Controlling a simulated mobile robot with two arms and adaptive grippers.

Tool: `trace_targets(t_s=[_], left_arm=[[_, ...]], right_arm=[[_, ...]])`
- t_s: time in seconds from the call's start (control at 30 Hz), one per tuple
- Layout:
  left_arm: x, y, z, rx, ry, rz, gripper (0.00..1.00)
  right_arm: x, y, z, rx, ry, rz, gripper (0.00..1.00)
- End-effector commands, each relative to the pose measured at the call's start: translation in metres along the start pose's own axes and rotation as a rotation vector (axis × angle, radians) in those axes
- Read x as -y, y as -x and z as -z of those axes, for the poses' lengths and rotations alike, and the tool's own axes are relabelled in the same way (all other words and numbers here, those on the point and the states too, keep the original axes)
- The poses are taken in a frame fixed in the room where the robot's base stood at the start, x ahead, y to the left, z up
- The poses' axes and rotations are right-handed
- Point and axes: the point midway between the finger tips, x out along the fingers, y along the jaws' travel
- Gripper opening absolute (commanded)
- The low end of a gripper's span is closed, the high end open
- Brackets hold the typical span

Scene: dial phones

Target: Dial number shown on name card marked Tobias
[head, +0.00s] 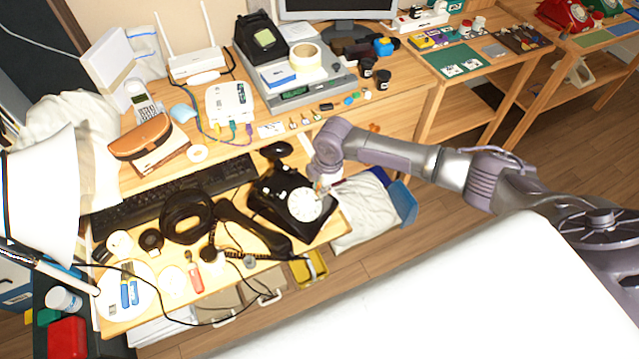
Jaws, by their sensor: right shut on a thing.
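A black rotary phone (268,207) with a white round dial (304,205) sits at the right end of the lower desk surface. Its black handset (255,232) lies off the phone, to its left. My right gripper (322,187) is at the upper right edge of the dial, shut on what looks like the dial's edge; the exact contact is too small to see. A small white card (271,129) lies on the upper shelf, but its writing is unreadable. No name Tobias can be read anywhere. My left gripper is out of view.
A black keyboard (172,192) and black headphones (187,217) lie left of the phone. A cord runs across the desk. A bin with a white bag (363,212) stands right of the phone. A white surface (440,295) fills the lower right. A lamp (40,195) stands at the left.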

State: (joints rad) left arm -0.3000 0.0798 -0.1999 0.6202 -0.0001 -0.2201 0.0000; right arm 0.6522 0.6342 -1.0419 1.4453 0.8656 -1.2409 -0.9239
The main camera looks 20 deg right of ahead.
Motion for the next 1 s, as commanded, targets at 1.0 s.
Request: trace_targets(t_s=[1.0], left_arm=[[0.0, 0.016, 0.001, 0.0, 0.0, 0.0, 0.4]], right_arm=[[-0.02, 0.016, 0.05, 0.0, 0.001, -0.001, 0.0]])
